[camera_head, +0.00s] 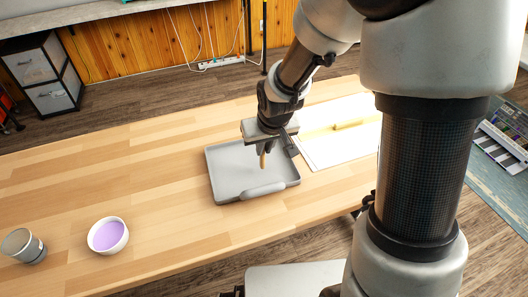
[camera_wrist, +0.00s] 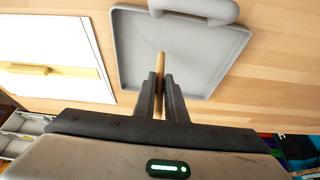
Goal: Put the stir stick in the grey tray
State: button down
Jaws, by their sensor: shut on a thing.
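The grey tray (camera_head: 226,181) lies on the wooden table in the head view, a shallow rectangle with a rolled handle-like bar along its near side. My gripper (camera_head: 264,146) is over the tray's far right part. It is shut on the wooden stir stick (camera_head: 263,160), which points down toward the tray floor. In the wrist view the fingers (camera_wrist: 164,88) close on the stick (camera_wrist: 161,63), with the tray (camera_wrist: 205,50) behind it. I cannot tell whether the stick's tip touches the tray floor; its upper end is hidden by the fingers.
A white board (camera_head: 318,155) with a yellow bar (camera_head: 350,125) lies right of the tray. A white bowl of purple liquid (camera_head: 108,235) and a grey cup (camera_head: 23,246) stand at the table's left front. The table left of the tray is clear.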

jog(key=shift+f, duration=0.9)
jog(key=shift+f, duration=0.1)
jog(key=c, duration=1.8)
grip_release()
